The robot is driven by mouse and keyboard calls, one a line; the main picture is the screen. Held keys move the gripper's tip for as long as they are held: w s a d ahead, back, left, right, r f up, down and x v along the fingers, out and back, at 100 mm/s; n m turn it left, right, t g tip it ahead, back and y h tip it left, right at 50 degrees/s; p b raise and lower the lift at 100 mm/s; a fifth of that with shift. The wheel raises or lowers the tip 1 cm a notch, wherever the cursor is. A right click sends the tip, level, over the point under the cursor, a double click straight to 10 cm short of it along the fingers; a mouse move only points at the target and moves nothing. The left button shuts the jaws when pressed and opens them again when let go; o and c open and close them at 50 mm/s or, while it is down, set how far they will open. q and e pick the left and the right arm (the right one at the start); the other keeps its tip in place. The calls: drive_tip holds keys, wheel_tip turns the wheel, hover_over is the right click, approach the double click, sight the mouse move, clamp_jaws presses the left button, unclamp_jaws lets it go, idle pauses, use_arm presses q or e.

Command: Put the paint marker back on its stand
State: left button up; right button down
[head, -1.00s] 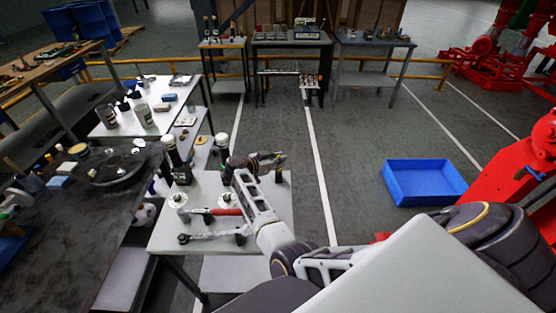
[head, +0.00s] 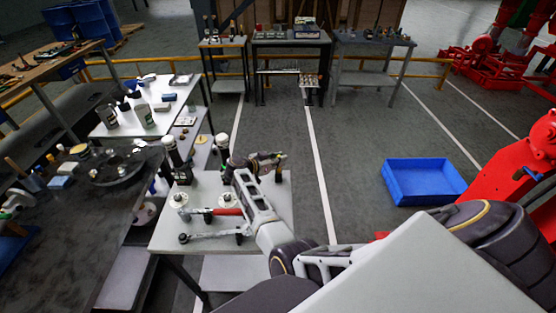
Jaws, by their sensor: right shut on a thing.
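My right gripper (head: 270,159) is over the far right part of the small grey table (head: 202,219), pointing right. It is shut on a small, partly hidden thing, which I take to be the paint marker; its shape and colour are hard to make out. A short dark upright piece (head: 278,174) shows just below the fingertips; I cannot tell whether it is the marker's stand, or whether it touches the gripper. My left gripper is not in view.
A red-handled tool (head: 226,211) and a ratchet-like tool (head: 208,236) lie on the small table beside two pale discs. Dark cylinders with white tops stand at its back left. A blue bin (head: 424,182) sits on the floor at the right.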

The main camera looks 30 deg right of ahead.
drive_tip(key=shift+a+f, duration=0.25)
idle(0.8)
drive_tip(key=shift+f+b, duration=0.55)
drive_tip(key=shift+f, duration=0.2)
idle(0.5)
drive_tip(key=c, duration=1.3)
unclamp_jaws()
drive_tip(key=shift+c, duration=0.2)
drive_tip(key=shift+r, duration=0.15)
